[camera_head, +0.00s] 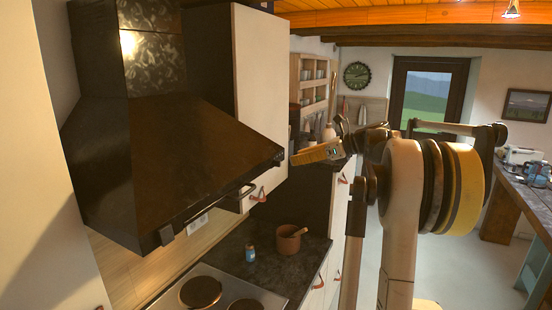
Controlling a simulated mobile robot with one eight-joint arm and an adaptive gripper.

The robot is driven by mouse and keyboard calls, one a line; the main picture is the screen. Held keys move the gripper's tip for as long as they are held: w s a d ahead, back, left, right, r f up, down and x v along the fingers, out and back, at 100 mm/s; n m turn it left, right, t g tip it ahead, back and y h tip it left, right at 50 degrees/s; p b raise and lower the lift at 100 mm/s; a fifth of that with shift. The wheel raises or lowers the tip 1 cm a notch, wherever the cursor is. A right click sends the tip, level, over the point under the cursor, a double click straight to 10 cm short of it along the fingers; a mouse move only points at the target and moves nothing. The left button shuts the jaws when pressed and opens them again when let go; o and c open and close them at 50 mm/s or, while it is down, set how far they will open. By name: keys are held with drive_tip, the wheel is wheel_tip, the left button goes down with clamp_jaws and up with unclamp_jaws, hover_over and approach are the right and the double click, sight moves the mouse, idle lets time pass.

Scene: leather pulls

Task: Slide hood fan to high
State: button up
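The dark range hood (150,160) hangs on the left, above the cooktop. Along its lower front edge a small dark block (166,235) sits near the left end, and a short bar handle (236,194) sticks out further right. A small dark part with light marks (279,158) is at the right end of the edge. I cannot tell which of these is the fan slider. My gripper (300,157) is just right of the hood's right end, pointing left towards it. It looks close to that end, but I cannot tell whether they touch. The finger gap is not clear.
Below the hood are a cooktop (213,291), a small blue bottle (250,253) and a brown pot (288,240) on the dark counter. A tall white cabinet (262,80) stands behind the hood's right side. Open floor (455,255) lies to the right of my arm.

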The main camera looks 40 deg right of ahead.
sight(280, 162)
drive_tip(key=p+x, duration=0.1)
drive_tip(key=x, duration=0.6)
drive_tip(key=shift+w+a+f, duration=0.1)
drive_tip(key=shift+w+a, duration=0.05)
drive_tip(key=shift+w, duration=0.05)
clamp_jaws()
